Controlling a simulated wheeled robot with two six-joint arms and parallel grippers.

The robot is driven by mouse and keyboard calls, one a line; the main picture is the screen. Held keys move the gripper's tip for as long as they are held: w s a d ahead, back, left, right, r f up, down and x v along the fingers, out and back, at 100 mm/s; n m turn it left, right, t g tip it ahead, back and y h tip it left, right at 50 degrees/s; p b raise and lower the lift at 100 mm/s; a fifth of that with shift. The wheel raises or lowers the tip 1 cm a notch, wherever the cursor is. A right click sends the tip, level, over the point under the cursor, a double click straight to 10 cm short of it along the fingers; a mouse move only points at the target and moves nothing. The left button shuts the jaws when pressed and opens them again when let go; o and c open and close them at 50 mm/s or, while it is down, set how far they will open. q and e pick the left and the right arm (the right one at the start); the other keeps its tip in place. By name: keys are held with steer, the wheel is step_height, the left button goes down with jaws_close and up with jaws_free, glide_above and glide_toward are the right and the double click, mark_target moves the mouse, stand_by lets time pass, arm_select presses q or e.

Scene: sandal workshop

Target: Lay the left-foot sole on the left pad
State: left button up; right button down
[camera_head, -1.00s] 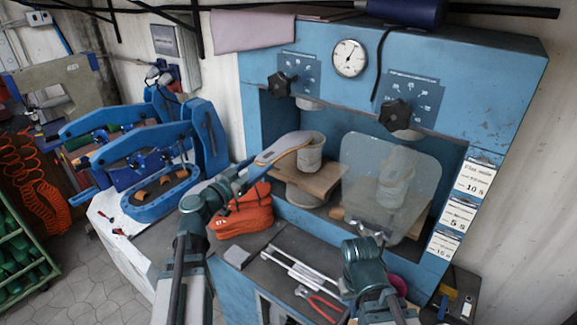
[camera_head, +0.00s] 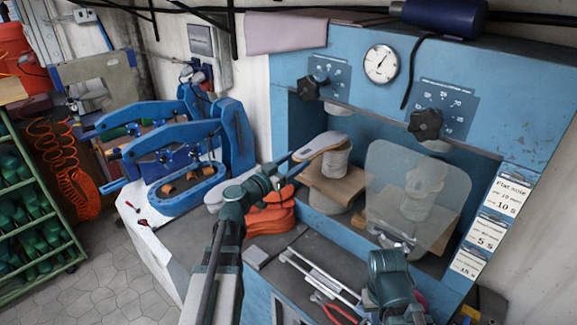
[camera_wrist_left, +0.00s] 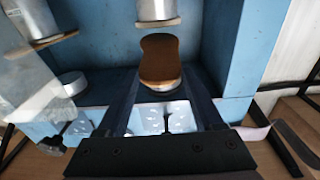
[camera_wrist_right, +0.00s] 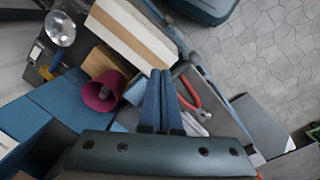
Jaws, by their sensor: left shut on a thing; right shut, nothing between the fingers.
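The sole (camera_head: 322,145) is in my left gripper (camera_head: 291,158), held by its near end. In the head view it reaches over the pale cylindrical left pad (camera_head: 336,161) in the left bay of the blue press. I cannot tell whether it touches the pad. In the left wrist view the sole (camera_wrist_left: 160,58) shows its brown face, with the fingers (camera_wrist_left: 160,95) on either side of its near end. The right pad (camera_head: 424,182) stands behind a clear guard. My right gripper (camera_wrist_right: 160,78) is shut and empty, over the bench in front of that guard.
The clear guard (camera_head: 416,195) covers the right bay. Orange folded material (camera_head: 268,214) lies on the bench below my left gripper. Red pliers (camera_wrist_right: 189,94) and a magenta cup (camera_wrist_right: 101,93) lie near my right gripper. A blue clamp machine (camera_head: 170,155) stands left.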

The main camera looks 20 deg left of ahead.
mark_target(312, 149)
arm_select(q)
steer(key=x, duration=0.5)
steer(key=f+x, duration=0.1)
steer(key=x, duration=0.2)
steer(key=shift+w, duration=0.15)
steer(key=shift+w+d+f+b, duration=0.1)
steer(key=shift+w+f+b, duration=0.2)
steer(key=shift+b, duration=0.2)
steer(key=shift+w+d+f+b, duration=0.2)
steer(key=shift+w+b, duration=0.05)
steer(key=shift+w, duration=0.2)
steer(key=shift+w+d+f+b, duration=0.2)
steer(key=shift+w, duration=0.25)
steer(key=shift+f, duration=0.3)
steer(key=o, duration=1.2)
steer(key=shift+s, duration=0.2)
steer(key=shift+r+v, duration=0.2)
steer(key=shift+v, duration=3.65)
